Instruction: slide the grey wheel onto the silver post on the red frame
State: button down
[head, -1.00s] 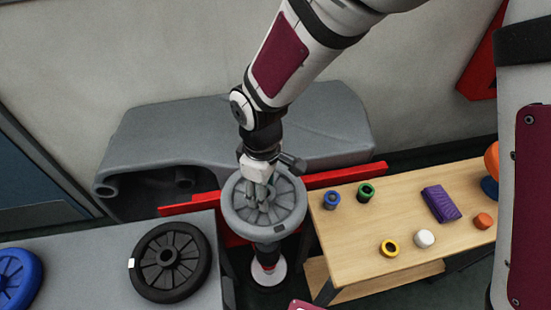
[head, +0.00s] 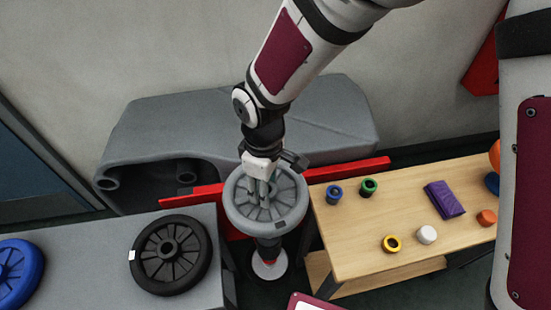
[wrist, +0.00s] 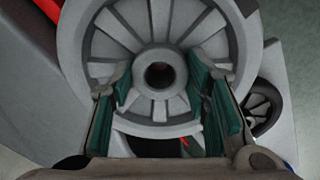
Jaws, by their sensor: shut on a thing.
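The grey wheel (head: 236,209) is a spoked disc with a dark-holed hub, held in front of the red frame (head: 350,174) between the grey bench and the wooden table. My gripper (head: 262,197) comes down from above and is shut on the wheel near its centre. In the wrist view my gripper (wrist: 160,92) has its green-padded fingers on either side of the hub of the grey wheel (wrist: 88,45), among the spokes. The silver post is not visible in either view. I cannot tell whether the wheel is around it or apart from it.
A black wheel (head: 196,272) and a blue wheel (head: 28,268) lie on the grey bench (head: 95,248). The wooden table (head: 350,220) at right carries small coloured rings and a purple block (head: 443,199). A grey moulded tank (head: 190,120) stands behind the red frame.

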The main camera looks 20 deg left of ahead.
jog(key=shift+f, duration=0.1)
jog(key=shift+f+b, duration=0.55)
jog(key=shift+f, duration=0.2)
jog(key=shift+f+b, duration=1.35)
jog(key=shift+f, duration=0.9)
dwell(4.9)
